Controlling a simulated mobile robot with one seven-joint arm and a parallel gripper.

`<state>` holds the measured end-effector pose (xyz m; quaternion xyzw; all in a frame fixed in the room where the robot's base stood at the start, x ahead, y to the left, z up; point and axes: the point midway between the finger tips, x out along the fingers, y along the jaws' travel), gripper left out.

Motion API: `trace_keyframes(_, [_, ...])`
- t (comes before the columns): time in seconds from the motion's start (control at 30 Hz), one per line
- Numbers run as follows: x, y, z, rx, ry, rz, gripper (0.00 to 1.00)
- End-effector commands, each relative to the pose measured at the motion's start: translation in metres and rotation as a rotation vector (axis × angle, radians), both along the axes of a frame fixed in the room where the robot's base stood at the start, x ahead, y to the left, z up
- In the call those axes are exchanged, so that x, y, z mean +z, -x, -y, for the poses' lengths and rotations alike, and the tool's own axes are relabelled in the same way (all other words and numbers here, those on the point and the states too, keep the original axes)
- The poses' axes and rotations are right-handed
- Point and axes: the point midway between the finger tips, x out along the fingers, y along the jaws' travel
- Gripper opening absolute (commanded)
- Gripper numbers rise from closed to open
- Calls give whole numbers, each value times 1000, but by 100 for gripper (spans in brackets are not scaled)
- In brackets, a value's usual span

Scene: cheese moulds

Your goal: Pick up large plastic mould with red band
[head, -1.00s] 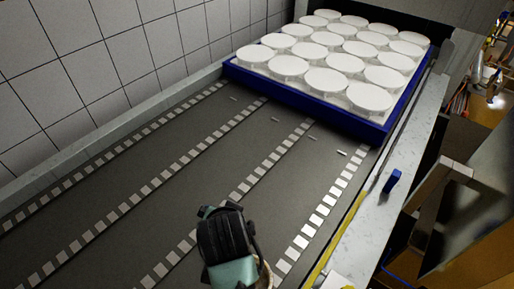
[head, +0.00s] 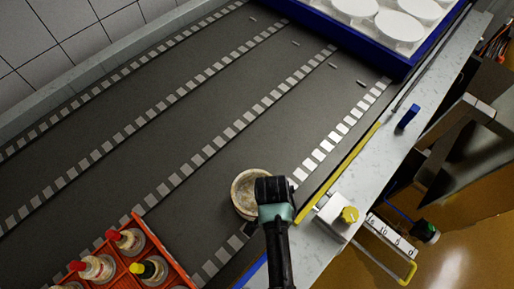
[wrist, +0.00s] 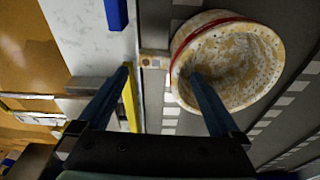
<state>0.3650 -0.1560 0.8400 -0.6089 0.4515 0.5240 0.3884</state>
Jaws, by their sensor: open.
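The large plastic mould (wrist: 262,75) with a red band round its rim lies in the wrist view, right of centre. It is a cream, speckled, round bowl with its open side facing my camera. The mould also shows in the head view (head: 244,196), partly hidden by my wrist. My gripper (wrist: 160,72) is open and empty. Its right finger overlaps the mould's hollow in the picture; its left finger is beyond the mould's left side. I cannot tell whether a finger touches the mould. In the head view my fingers are hidden behind my wrist.
An orange crate (head: 172,262) with bottles stands at lower left. A blue tray (head: 335,27) of white moulds is at the top. A yellow rail (head: 345,168) and a box with a yellow knob (head: 335,213) edge the conveyor (head: 150,150). The conveyor's middle is clear.

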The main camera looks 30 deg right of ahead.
Motion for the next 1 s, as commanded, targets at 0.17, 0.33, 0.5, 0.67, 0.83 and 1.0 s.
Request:
trace_keyframes(0.17, [-23,5,1,-1,-1,-3,100])
trace_keyframes(0.33, [-43,4,4,0,0,-2,100])
trace_keyframes(0.5, [-49,3,5,0,1,0,100])
trace_keyframes(0.67, [-49,3,5,0,1,0,100])
trace_keyframes(0.83, [-49,3,5,1,1,0,71])
trace_keyframes(1.0, [-49,4,5,1,0,0,41])
